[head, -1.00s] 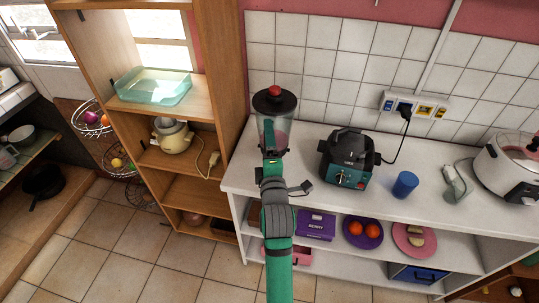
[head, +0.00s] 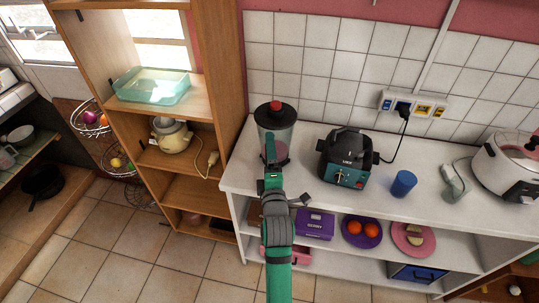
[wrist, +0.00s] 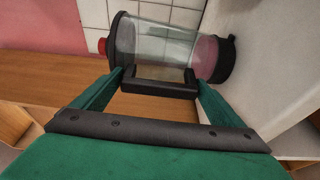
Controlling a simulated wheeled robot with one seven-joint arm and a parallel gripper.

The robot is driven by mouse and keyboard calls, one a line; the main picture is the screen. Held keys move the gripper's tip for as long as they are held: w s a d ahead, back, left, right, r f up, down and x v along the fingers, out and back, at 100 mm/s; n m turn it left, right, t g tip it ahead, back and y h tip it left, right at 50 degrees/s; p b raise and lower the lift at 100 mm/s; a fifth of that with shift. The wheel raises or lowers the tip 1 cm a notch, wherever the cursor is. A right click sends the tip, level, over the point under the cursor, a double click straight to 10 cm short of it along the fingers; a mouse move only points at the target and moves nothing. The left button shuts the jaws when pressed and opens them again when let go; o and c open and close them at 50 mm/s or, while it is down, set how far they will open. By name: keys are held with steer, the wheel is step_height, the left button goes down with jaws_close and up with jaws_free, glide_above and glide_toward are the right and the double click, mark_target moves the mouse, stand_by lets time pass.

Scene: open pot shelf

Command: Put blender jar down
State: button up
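The blender jar (head: 287,137) is clear, with a black lid, a red knob and a dark base. It stands upright at the left end of the white counter (head: 320,196). In the wrist view the jar (wrist: 150,40) lies sideways across the picture, its base close to the white surface. My gripper (wrist: 160,80) is shut on the jar's black handle, one green finger at each end of it. In the head view my gripper (head: 272,168) covers the jar's lower front. I cannot tell whether the base touches the counter.
A teal and black appliance (head: 347,177) stands right of the jar, then a blue cup (head: 403,184) and a white cooker (head: 507,165). A tall wooden shelf (head: 229,100) is close on the left. The tiled wall (head: 330,60) is behind.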

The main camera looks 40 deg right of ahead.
steer(key=shift+o, duration=0.3)
steer(key=shift+r, duration=0.15)
steer(key=v, duration=1.2)
steer(key=s+a+f+m+y, duration=0.2)
steer(key=s+a+f+m, duration=0.15)
steer(key=a+f, duration=0.45)
steer(key=s+a+f+m+y, duration=0.3)
steer(key=s+a, duration=0.2)
steer(key=a, duration=0.6)
steer(key=s+a+m+y, duration=0.2)
steer(key=s+a, duration=0.3)
steer(key=s, duration=0.3)
steer(key=s+a+f+m+y, duration=0.1)
steer(key=s+a+m+y, duration=0.1)
steer(key=s+a, duration=0.4)
steer(key=shift+s+f+m+y, duration=0.25)
steer(key=shift+s+m+y, duration=0.15)
steer(key=shift+s, duration=0.75)
